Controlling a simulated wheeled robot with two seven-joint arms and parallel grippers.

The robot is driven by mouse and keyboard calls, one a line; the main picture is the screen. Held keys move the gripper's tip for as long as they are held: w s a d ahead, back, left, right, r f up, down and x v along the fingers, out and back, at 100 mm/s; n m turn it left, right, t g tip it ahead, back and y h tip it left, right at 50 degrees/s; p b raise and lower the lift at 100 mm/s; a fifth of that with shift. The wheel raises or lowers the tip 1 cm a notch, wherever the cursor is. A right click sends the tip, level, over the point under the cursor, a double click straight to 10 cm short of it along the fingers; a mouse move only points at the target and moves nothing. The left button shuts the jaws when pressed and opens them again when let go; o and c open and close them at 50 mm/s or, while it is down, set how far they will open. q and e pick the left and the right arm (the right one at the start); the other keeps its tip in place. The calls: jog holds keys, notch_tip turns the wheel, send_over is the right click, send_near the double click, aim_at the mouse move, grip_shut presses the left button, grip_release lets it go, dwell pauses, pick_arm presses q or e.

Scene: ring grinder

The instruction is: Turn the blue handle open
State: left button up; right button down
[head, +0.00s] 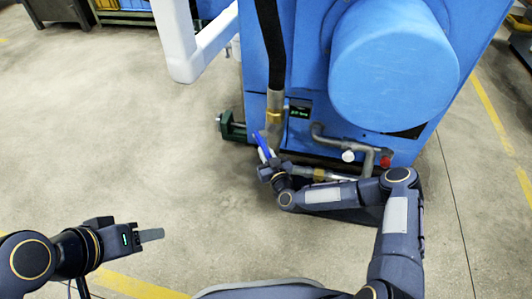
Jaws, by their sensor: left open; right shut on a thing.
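The blue handle (261,140) is a thin blue lever at the lower left of the large blue machine, beside the brass fitting under the black hose. It points up and to the left in the picture. My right gripper (268,155) is at the handle and shut on it; the fingers and the handle's lower end are partly hidden by the wrist. My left gripper (151,235) is open and empty, over bare floor at the lower left, well apart from the machine.
The blue machine (305,50) fills the upper right. A black hose (270,45) drops to a brass fitting (274,115). Grey pipes (340,142) with a red knob (385,161) lie right of the handle. A green bracket (232,127) juts left. The left floor is clear.

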aim_at(264, 146)
jog(key=shift+r+p, duration=0.35)
jog(key=shift+p, duration=0.15)
jog(key=r+g+p, duration=0.1)
jog(key=p, duration=0.3)
jog(key=r+g+h+p, duration=0.1)
jog(key=r+g+p, duration=0.1)
jog(key=p, duration=0.2)
jog(key=w+r+g+p, duration=0.1)
jog(key=g+p, duration=0.1)
jog(key=p, duration=0.2)
jog(key=shift+w+a+r+h, duration=0.1)
jog(key=shift+a+r+h, duration=0.05)
jog(key=shift+r+h, duration=0.15)
pick_arm(q)
notch_tip(264, 146, up, 15)
jog(key=p, duration=0.2)
pick_arm(e)
jog(key=shift+w+r+g, duration=0.15)
jog(key=shift+w+g, duration=0.1)
jog(key=shift+g, duration=0.55)
pick_arm(q)
jog(key=shift+r, duration=0.1)
jog(key=shift+c, duration=0.4)
